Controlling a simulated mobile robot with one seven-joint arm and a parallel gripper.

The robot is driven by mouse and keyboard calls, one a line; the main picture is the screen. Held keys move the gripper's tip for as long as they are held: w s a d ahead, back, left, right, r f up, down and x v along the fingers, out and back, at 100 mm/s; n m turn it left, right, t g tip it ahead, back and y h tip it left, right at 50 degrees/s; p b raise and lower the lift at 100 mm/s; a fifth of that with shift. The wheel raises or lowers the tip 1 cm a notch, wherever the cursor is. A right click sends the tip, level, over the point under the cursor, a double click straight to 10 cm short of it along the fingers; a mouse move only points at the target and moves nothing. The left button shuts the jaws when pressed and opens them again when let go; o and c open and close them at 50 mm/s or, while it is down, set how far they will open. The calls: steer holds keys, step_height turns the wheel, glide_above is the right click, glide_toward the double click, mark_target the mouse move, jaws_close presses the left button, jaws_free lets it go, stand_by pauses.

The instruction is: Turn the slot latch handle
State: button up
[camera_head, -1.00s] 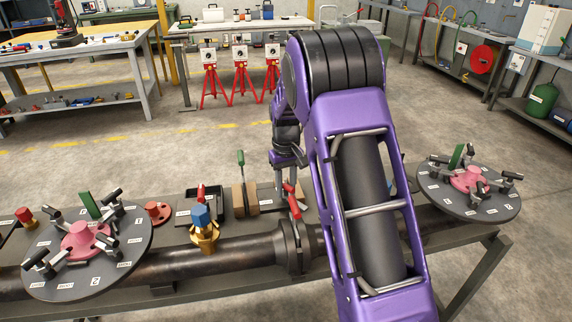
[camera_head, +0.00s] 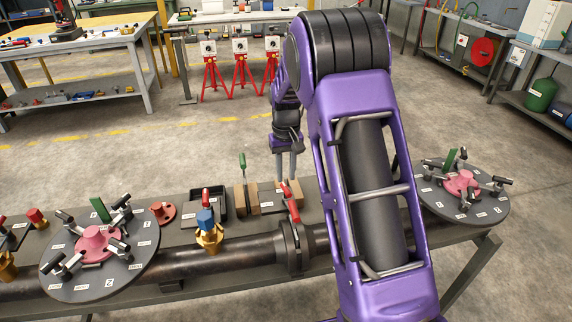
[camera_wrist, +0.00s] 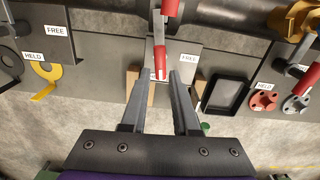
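In the wrist view, a grey lever with a red end (camera_wrist: 160,73) runs down the middle, and a larger red grip (camera_wrist: 169,8) shows above it. My gripper (camera_wrist: 160,78) is open, and the red end appears between its fingertips; contact cannot be told. In the head view, my gripper (camera_head: 285,168) points down over the back of the bench, behind the red handle (camera_head: 291,205) at the pipe flange (camera_head: 293,245). A green-topped lever (camera_head: 242,167) stands just left of it. No label names the slot latch; its handle cannot be told for sure.
Brown blocks (camera_head: 250,198) sit beside a dark plate near the gripper. A black tray (camera_wrist: 228,92) and a red flanged piece (camera_wrist: 263,100) lie nearby. A gold valve (camera_head: 208,238) stands on the pipe. Round discs with pink hubs stand left (camera_head: 95,244) and right (camera_head: 462,184).

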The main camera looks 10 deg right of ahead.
steer(key=shift+r, duration=0.15)
steer(key=shift+d, duration=0.15)
steer(key=c, duration=0.3)
steer(key=d+m, duration=0.1)
steer(key=m, duration=0.1)
steer(key=s+d+m+b, duration=0.1)
steer(key=d+m, duration=0.1)
steer(key=m, duration=0.1)
steer(key=d+m+y+b, duration=0.1)
steer(key=d+m, duration=0.1)
steer(key=shift+s+g, duration=0.15)
steer(key=shift+g, duration=0.15)
jaws_close()
steer(key=s+d+r+m+y+b, duration=0.1)
steer(key=s+d+m+y+b, duration=0.1)
steer(key=d+m, duration=0.5)
steer(key=a+f+m, duration=0.2)
steer(key=a+f, duration=0.6)
steer(key=f, duration=0.1)
steer(key=shift+s+a+b, duration=0.25)
steer(key=shift+s+b, duration=0.1)
steer(key=shift+b, duration=0.05)
